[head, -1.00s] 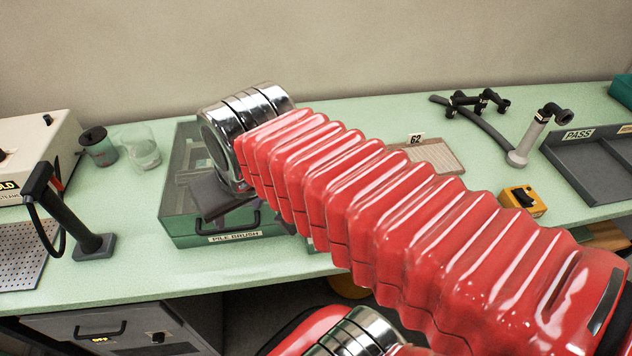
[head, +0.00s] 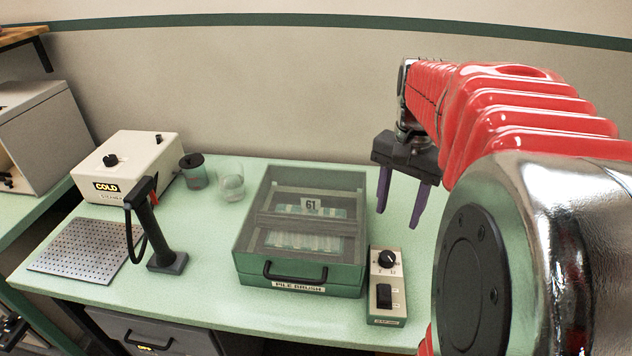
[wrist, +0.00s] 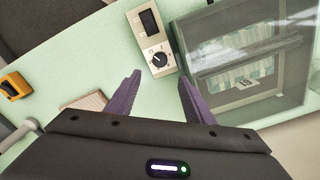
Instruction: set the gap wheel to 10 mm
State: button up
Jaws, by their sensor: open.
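A small cream control box (head: 387,287) stands on the bench to the right of the pile brush case. It carries a black round knob (head: 386,259) with a white pointer line and marks around it, and a black rocker switch below. I cannot read the marks or tell for sure that the knob is the gap wheel. The knob also shows in the wrist view (wrist: 159,58), just beyond and between my fingertips. My gripper (head: 401,209) is open and empty, its purple fingers pointing down above the bench, behind the box; in the wrist view (wrist: 160,78) they are spread apart.
The green pile brush case (head: 338,277) with a clear lid stands close beside the control box. Further left are a black handled stand (head: 165,260), a perforated plate (head: 75,255), a steamer (head: 125,170) and two jars. An orange box (wrist: 16,86) shows in the wrist view.

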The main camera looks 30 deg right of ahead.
aim_at(388, 255)
jog(key=shift+f, duration=0.2)
notch_tip(388, 255, down, 14)
jog(key=shift+r, duration=0.25)
dwell(0.6)
jog(key=shift+c, duration=0.3)
jog(key=c, duration=1)
jog(key=shift+n, duration=0.4)
jog(key=n, duration=1.1)
